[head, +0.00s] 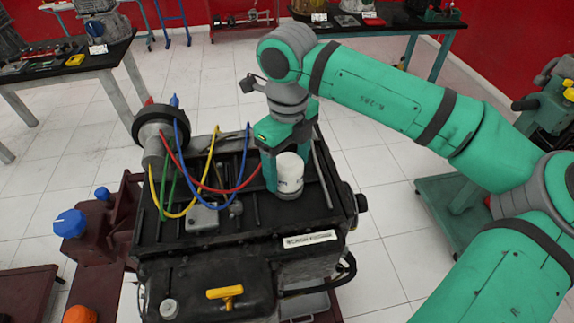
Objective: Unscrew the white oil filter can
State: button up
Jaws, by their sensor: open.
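The white oil filter can (289,174) stands upright on top of the dark engine trainer (245,222), toward its right side. My gripper (282,165) reaches down from above and behind the can. One green finger shows along the can's left side; the other finger is mostly hidden behind the can and my wrist. The jaws are open around or close beside the can; I cannot tell whether a finger touches it. The can's base meets a grey ring on the engine top.
Red, blue, yellow and green cables (185,165) loop over the engine top just left of my gripper. A yellow T-handle (225,295) sits at the front. Workbenches (75,68) stand behind.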

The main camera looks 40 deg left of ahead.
aim_at(288, 159)
notch_tip(288, 159, up, 10)
jog(key=shift+r, duration=0.2)
dwell(0.8)
